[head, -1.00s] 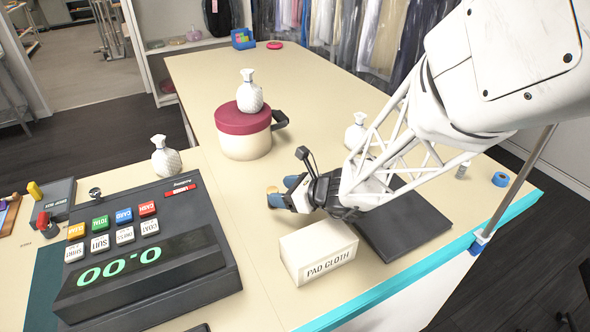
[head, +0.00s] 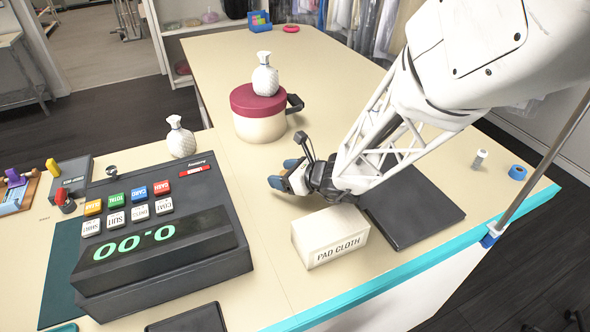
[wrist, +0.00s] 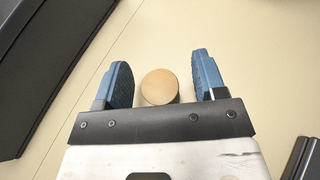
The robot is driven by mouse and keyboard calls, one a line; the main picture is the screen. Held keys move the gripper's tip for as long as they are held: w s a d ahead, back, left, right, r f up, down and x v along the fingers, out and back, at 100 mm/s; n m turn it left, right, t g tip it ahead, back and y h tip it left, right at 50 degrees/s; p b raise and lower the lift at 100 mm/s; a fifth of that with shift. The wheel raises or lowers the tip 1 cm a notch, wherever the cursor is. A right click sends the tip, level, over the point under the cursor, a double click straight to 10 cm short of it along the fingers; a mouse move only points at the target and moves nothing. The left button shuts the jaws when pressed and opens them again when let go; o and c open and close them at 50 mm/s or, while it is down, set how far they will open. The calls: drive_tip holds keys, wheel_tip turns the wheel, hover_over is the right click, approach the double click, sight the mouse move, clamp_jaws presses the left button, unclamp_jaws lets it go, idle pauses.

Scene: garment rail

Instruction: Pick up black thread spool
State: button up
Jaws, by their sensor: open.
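My gripper (head: 283,173) is low over the counter, behind the pad cloth box. In the wrist view its two blue fingers (wrist: 161,66) are apart. A round tan disc (wrist: 160,86) lies between them, nearer the left finger, with a narrow gap on each side. It looks like the top of a spool seen from above; any thread under it is hidden, so I cannot tell its colour. No black thread is plainly visible in either view.
The pad cloth box (head: 329,237) stands just in front of my gripper. A cash register (head: 160,235) is at left, a red-lidded pot (head: 259,115) behind. A dark flat pad (head: 412,205), a small grey-white cylinder (head: 479,159) and blue tape roll (head: 517,172) are at right.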

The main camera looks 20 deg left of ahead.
drive_tip(key=shift+w+a+f, duration=0.1)
drive_tip(key=shift+a+f, duration=0.15)
drive_tip(key=shift+a, duration=0.3)
drive_tip(key=c, duration=1)
drive_tip(key=shift+r, duration=0.1)
wheel_tip(320, 180, up, 10)
idle(0.4)
idle(0.4)
